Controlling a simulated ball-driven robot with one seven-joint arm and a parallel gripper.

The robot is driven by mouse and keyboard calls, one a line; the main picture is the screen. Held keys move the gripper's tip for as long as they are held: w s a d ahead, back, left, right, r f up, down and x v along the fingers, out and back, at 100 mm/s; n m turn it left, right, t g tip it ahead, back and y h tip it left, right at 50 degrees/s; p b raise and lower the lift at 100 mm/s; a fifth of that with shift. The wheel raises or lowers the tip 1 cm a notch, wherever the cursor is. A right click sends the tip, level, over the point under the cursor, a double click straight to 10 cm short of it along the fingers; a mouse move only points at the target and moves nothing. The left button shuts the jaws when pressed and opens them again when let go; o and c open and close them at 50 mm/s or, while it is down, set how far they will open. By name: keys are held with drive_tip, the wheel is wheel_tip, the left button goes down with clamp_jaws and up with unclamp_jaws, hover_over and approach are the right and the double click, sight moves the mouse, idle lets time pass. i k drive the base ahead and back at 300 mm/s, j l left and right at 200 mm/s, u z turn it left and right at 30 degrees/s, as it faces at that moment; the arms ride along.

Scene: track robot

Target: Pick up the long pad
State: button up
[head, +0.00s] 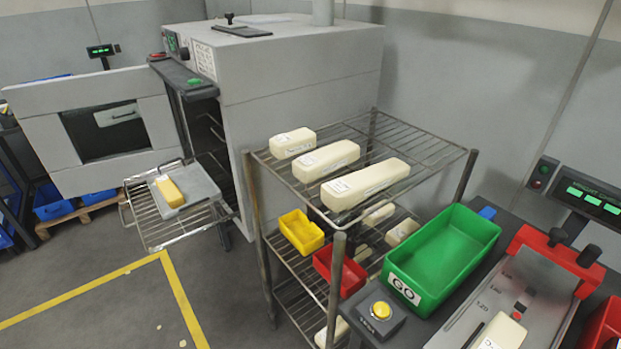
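Three cream-coloured pads with small white labels lie side by side on the top shelf of the wire rack (430,153). The long pad (368,183) is the nearest and longest of them, lying along the front right part of the shelf. The medium pad (327,159) lies just behind it, with a gap between them. The short pad (292,142) lies farthest back on the left. My gripper does not show in the head view.
More pads lie on lower shelves, with a yellow bin (301,231) and a red bin (340,271). An empty green GO bin (446,258) stands on the bench right of the rack. Behind is a grey oven (300,92), its door open and a wire tray (160,232) out.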

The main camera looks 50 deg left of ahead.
sight(173, 197)
drive_tip(key=j+u, duration=0.15)
drive_tip(key=u, duration=0.25)
drive_tip(key=j+u, duration=0.15)
drive_tip(key=u, duration=0.2)
drive_tip(key=i+j+u, duration=0.25)
drive_tip(key=j, duration=0.2)
drive_tip(key=i+j+u, duration=0.2)
drive_tip(key=j, duration=0.25)
drive_tip(key=i+j+u, duration=0.25)
drive_tip(key=i+j, duration=0.05)
drive_tip(key=j, duration=0.1)
